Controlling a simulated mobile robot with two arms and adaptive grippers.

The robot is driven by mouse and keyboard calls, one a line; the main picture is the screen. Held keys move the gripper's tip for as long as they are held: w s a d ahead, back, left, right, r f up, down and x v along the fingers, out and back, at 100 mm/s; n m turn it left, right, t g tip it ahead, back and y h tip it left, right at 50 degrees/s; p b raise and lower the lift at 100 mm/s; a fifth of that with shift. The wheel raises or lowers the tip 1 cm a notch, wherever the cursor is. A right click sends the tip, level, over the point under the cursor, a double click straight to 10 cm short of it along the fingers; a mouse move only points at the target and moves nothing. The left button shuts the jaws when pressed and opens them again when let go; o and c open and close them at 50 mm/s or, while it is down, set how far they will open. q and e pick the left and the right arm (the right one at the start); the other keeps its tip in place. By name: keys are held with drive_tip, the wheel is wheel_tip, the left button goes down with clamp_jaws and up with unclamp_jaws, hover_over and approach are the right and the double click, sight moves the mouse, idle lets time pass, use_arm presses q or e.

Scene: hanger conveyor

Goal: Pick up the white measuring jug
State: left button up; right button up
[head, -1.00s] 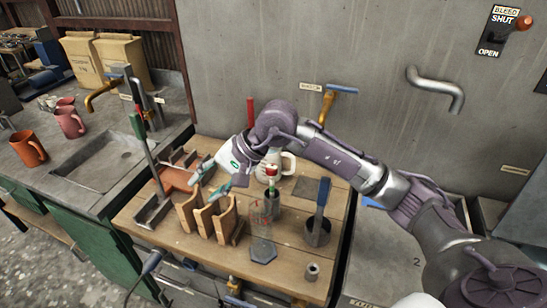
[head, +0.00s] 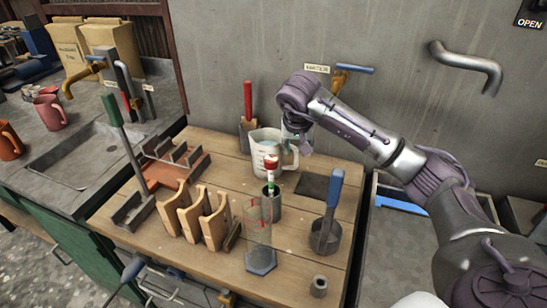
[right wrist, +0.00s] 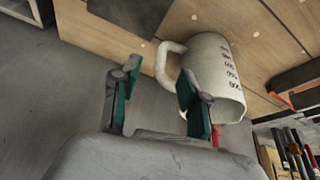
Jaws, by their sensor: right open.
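The white measuring jug (head: 263,150) stands upright at the back of the wooden bench, its handle on the right. A red-topped item in front hides part of it. My right gripper (head: 297,145) is at the jug's handle side, small and partly hidden in the head view. In the right wrist view the right gripper (right wrist: 158,95) is open with green-padded fingers. The jug (right wrist: 218,62) shows there with dark markings, and its handle (right wrist: 165,62) lies in line with the gap between the fingers. Contact cannot be told. My left gripper is not in view.
A clear measuring cylinder (head: 259,245) and a dark pot with a blue-handled tool (head: 328,225) stand in front. Wooden holders (head: 203,215) are at left. A red-handled tool (head: 247,105) stands behind the jug. A wall tap (head: 340,75) is above.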

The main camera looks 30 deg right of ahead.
sight(296, 157)
drive_tip(key=p+x, duration=0.1)
drive_tip(key=x, duration=0.5)
drive_tip(key=shift+w+f, duration=0.15)
drive_tip(key=shift+f, duration=0.1)
drive_tip(key=c, duration=0.8)
clamp_jaws()
drive_tip(key=shift+w+r, duration=0.1)
drive_tip(key=shift+r, duration=0.05)
